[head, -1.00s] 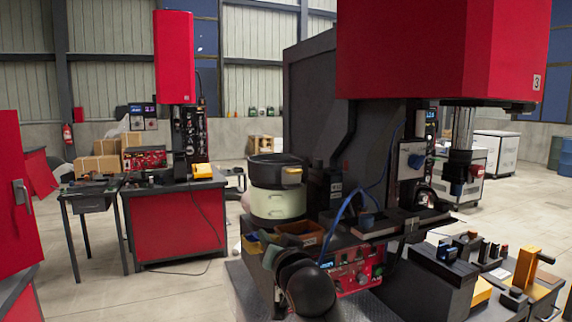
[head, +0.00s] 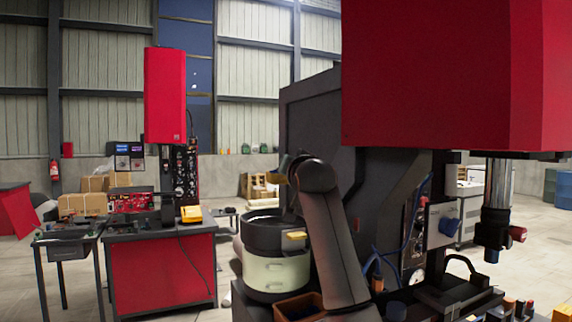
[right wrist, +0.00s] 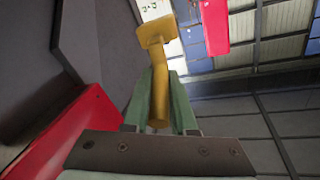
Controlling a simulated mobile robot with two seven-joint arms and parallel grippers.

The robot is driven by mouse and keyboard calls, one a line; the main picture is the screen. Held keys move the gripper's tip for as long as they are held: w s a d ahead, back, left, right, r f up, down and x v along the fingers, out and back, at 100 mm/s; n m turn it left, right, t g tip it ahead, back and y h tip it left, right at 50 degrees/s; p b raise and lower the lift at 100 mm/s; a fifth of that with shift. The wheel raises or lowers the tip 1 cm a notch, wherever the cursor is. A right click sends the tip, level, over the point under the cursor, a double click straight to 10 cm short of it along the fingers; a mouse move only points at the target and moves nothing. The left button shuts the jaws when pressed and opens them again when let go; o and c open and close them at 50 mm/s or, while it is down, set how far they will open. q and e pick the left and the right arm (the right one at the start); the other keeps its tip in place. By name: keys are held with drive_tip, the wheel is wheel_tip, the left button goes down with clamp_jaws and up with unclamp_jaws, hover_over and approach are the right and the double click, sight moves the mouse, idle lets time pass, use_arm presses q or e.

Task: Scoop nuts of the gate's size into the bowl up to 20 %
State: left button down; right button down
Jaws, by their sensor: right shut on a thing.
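The bowl feeder has a black bowl (head: 262,232) on a cream drum (head: 272,272), with a yellow block (head: 294,236) on its rim that may be the gate. My right gripper (head: 288,166) is raised above the bowl's far right side. In the right wrist view its green fingers (right wrist: 160,95) are shut on the handle of a yellow scoop (right wrist: 155,34). The scoop's inside is hidden, so I cannot tell whether it holds nuts. The bowl's contents are too small to make out. An orange-brown bin (head: 298,307) is below right of the drum, partly hidden by my arm.
A red and black press (head: 450,80) stands close on the right, with a dark panel (head: 318,120) behind my arm. A second red press station (head: 163,270) is further left. Open floor lies between that station and the feeder.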

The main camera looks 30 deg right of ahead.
drive_tip(key=shift+w+d, duration=0.1)
drive_tip(key=shift+w, duration=0.1)
drive_tip(key=shift+s+d+f+m, duration=0.2)
drive_tip(key=shift+s+f+m, duration=0.25)
drive_tip(key=shift+m, duration=0.45)
drive_tip(key=d+f+m+g+y, duration=0.1)
drive_tip(key=d+f+m+y, duration=0.3)
drive_tip(key=m, duration=0.7)
drive_tip(key=a+r+n+h, duration=0.1)
drive_tip(key=n, duration=0.2)
drive_tip(key=a+r+n+h, duration=0.1)
drive_tip(key=n, duration=0.3)
drive_tip(key=a+r+n+h, duration=0.2)
drive_tip(key=n, duration=0.1)
drive_tip(key=shift+w+t, duration=0.15)
drive_tip(key=shift+t, duration=0.25)
drive_tip(key=shift+w+a+r+n, duration=0.15)
drive_tip(key=shift+r+n, duration=0.15)
drive_tip(key=shift+n, duration=0.4)
drive_tip(key=shift+s+a+r+n, duration=0.1)
drive_tip(key=shift+r+n, duration=0.2)
drive_tip(key=shift+n, duration=0.4)
drive_tip(key=shift+f, duration=0.1)
